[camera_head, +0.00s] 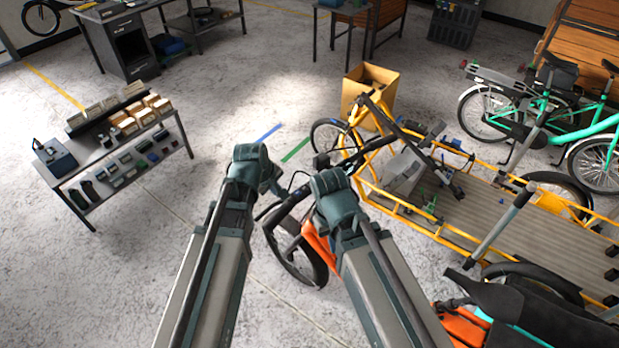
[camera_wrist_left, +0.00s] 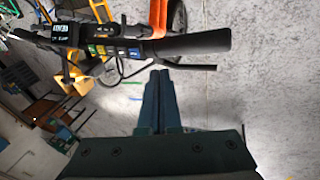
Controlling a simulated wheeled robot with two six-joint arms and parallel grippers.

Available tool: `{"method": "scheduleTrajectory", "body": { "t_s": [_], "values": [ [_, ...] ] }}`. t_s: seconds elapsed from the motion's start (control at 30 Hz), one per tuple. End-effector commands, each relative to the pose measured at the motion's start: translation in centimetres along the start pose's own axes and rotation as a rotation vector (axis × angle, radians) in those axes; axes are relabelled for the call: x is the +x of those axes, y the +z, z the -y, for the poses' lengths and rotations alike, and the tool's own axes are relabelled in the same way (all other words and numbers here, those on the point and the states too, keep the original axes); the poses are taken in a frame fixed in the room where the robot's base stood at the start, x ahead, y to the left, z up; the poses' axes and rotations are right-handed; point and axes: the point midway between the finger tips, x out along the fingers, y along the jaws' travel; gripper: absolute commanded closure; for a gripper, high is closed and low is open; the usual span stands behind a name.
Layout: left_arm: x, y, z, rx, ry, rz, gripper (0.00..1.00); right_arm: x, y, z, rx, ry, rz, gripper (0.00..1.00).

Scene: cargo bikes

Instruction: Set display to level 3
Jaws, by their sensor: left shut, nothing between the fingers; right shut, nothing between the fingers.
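The display (camera_wrist_left: 60,29) is a small dark screen with pale figures, on the handlebar at the upper left of the left wrist view; its figures are too small to read surely. Beside it is a control pad with yellow, green and blue buttons (camera_wrist_left: 115,51), then a black handlebar grip (camera_wrist_left: 205,41). My left gripper (camera_wrist_left: 160,73) is shut and empty, just below the grip in that view and apart from the buttons. In the head view it shows partly (camera_head: 276,187), near the orange bike's handlebar (camera_head: 267,211). My right gripper (camera_head: 321,161) is shut, mostly behind its arm.
The orange bike (camera_head: 314,241) stands under my arms. A yellow cargo bike (camera_head: 450,238) with a flat deck fills the right, with a cardboard box (camera_head: 355,88) behind it. A bench with boxes and small parts (camera_head: 92,164) stands at the left.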

Motion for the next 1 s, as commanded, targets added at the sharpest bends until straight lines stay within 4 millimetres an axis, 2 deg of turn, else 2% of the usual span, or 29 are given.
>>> {"method": "scheduleTrajectory", "body": {
  "t_s": [0.03,0.1,0.3,0.5,0.7,1.0],
  "values": [
    [0.3,-0.3,-1.7,-0.091,0.037,-0.004,1.00,-0.1,0.0,0.0,0.000,0.000,0.000,1.00],
    [0.5,-0.4,-3.7,-0.230,0.089,-0.004,1.00,-0.1,0.0,0.0,0.000,0.000,0.000,1.00],
    [1.0,-0.5,-8.9,-0.600,0.226,0.032,1.00,0.0,0.0,0.0,0.000,0.000,0.000,1.00],
    [1.0,-0.6,-12.4,-0.866,0.316,0.089,1.00,0.0,0.0,0.0,0.000,0.000,0.000,1.00],
    [0.9,-0.5,-13.9,-0.992,0.354,0.125,1.00,0.0,0.0,0.0,0.000,0.000,0.000,1.00],
    [0.8,-0.5,-14.1,-1.010,0.359,0.130,1.00,0.0,0.0,0.0,0.000,0.000,0.000,1.00]
  ]
}}
